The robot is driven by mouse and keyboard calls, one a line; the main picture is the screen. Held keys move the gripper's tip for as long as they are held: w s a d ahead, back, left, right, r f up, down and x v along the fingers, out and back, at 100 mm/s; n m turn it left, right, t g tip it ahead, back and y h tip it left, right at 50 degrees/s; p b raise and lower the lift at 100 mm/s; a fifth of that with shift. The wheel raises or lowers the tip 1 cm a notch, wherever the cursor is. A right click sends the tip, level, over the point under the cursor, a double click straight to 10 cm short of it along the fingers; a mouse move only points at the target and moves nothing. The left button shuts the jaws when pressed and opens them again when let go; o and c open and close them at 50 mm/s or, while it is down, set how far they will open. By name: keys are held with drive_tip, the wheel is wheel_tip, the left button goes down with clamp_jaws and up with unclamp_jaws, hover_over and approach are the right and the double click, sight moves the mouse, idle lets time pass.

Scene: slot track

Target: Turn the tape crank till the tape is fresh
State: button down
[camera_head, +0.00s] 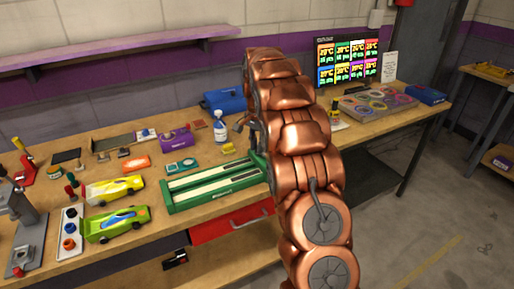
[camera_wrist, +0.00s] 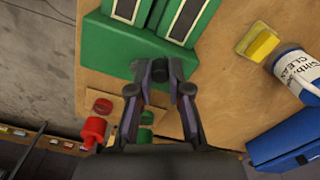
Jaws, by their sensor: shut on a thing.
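A long green tape cleaning unit (camera_head: 172,198) lies on the wooden bench, with two pale strips along its top. Its green end also fills the top of the wrist view (camera_wrist: 105,45). In the wrist view my gripper (camera_wrist: 160,72) is at that end, its two fingertips closed on a small dark crank knob (camera_wrist: 160,74). Most of the crank is hidden by the fingers. In the head view my copper arm covers the right end of the unit and most of the gripper. How worn the tape is cannot be told.
A white bottle (camera_head: 220,128), a yellow block (camera_head: 229,148) and a blue box (camera_head: 226,101) stand behind the unit. Two toy cars (camera_head: 115,224) sit to its left. A red bottle (camera_wrist: 94,130) is near the gripper in the wrist view. A red drawer (camera_head: 230,224) is below.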

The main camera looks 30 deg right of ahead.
drive_tip(key=shift+w+d+r+m, duration=0.1)
drive_tip(key=shift+d+m, duration=0.05)
drive_tip(key=shift+m, duration=0.45)
drive_tip(key=shift+w+d+m, duration=0.1)
drive_tip(key=shift+d+m, duration=0.05)
drive_tip(key=shift+m, duration=0.45)
drive_tip(key=c, duration=1.1)
unclamp_jaws()
wheel_tip(320, 180, up, 7)
drive_tip(key=shift+f, duration=0.15)
drive_tip(key=shift+r, duration=0.35)
